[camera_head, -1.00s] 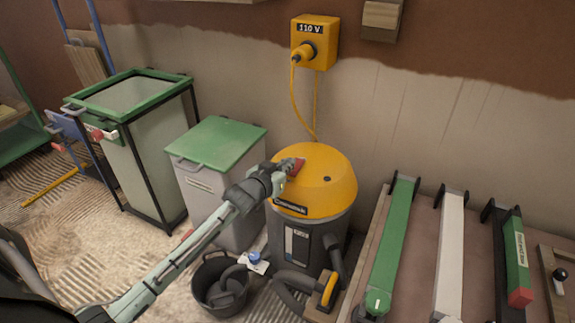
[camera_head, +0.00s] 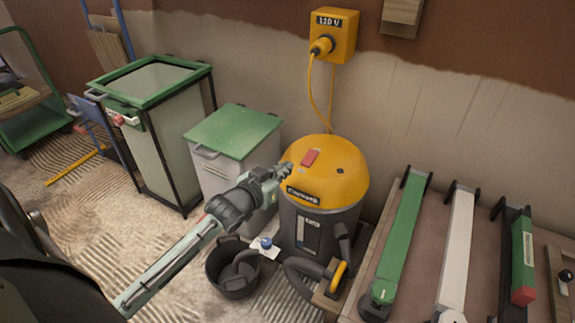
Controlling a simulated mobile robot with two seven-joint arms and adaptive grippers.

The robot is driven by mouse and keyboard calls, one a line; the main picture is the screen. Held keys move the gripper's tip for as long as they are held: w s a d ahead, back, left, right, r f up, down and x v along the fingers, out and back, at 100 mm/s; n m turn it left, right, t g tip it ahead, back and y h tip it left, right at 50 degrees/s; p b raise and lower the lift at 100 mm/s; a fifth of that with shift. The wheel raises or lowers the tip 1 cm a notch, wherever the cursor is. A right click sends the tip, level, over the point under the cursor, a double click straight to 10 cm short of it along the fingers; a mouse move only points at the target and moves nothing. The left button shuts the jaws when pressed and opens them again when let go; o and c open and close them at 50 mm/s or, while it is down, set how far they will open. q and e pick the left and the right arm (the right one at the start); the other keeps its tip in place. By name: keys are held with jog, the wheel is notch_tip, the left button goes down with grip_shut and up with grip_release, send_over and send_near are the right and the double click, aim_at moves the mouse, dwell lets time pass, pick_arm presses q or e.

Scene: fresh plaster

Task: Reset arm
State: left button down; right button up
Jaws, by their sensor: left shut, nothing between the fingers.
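My left arm reaches in from the lower left. Its gripper (camera_head: 283,171) is shut and empty, at the left side of the yellow top of the vacuum (camera_head: 340,186). I cannot tell whether it touches the vacuum. The red switch (camera_head: 310,158) on the vacuum's top shows clear of the fingers. My right gripper is not in view.
A grey bin with a green lid (camera_head: 232,131) stands left of the vacuum, and a green-framed bin (camera_head: 160,82) farther left. A black bucket (camera_head: 219,276) is below the arm. A yellow 110 V box (camera_head: 334,33) feeds the vacuum's cable. Long tools (camera_head: 402,235) lie on a board at right.

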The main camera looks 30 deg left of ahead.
pick_arm(q)
jog(key=shift+f, duration=0.1)
dwell(0.3)
jog(key=s+d+f+g, duration=0.2)
jog(key=s+f+g, duration=0.2)
jog(key=s+f, duration=0.2)
jog(key=s+d+f+m+g+p, duration=0.1)
jog(key=s+d+f+g, duration=0.1)
jog(key=s+f, duration=0.4)
jog(key=s+d+f+m+g, duration=0.1)
jog(key=s+f+g, duration=0.4)
jog(key=s, duration=0.8)
jog(key=shift+d+f+g+y, duration=0.3)
jog(key=shift+d+f, duration=0.15)
jog(key=shift+d, duration=0.35)
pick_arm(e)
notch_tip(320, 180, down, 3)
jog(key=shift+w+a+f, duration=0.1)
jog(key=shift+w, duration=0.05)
